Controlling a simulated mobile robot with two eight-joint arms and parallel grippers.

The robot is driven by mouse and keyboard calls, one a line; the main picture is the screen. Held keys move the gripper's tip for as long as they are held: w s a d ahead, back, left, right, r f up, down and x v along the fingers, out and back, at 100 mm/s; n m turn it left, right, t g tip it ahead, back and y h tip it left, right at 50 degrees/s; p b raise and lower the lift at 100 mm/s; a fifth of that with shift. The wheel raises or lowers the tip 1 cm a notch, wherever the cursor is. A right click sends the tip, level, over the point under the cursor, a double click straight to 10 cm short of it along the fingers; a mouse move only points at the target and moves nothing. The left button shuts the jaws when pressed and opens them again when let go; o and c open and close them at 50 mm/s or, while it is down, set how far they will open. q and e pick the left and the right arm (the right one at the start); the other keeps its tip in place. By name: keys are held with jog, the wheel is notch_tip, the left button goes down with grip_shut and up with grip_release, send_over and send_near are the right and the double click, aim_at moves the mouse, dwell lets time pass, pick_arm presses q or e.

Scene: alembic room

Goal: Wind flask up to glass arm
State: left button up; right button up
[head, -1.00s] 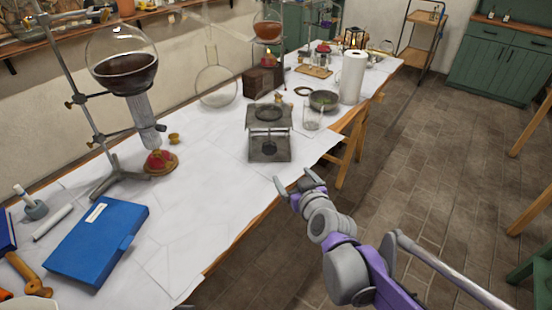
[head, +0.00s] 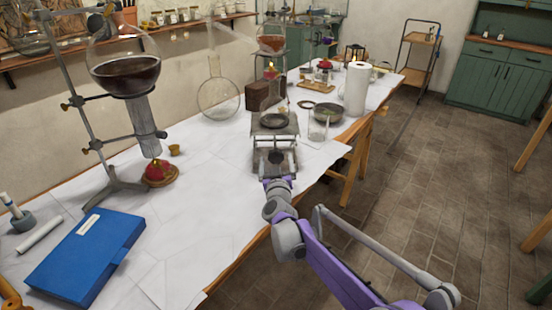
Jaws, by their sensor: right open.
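A clear round flask (head: 218,99) with a tall neck stands behind and left of the jack. A large glass vessel (head: 126,72) of dark liquid hangs on a stand at left. A faint glass tube (head: 229,38) slants above the clear flask. My left gripper is not in view.
A clear beaker (head: 318,127), a dark bowl (head: 328,111) and a paper roll (head: 357,90) stand right of the jack. A blue box (head: 85,258) lies at front left. The paper-covered table (head: 200,195) is clear left of my right gripper.

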jog(key=shift+w, duration=1.3)
jog(key=c, duration=1.4)
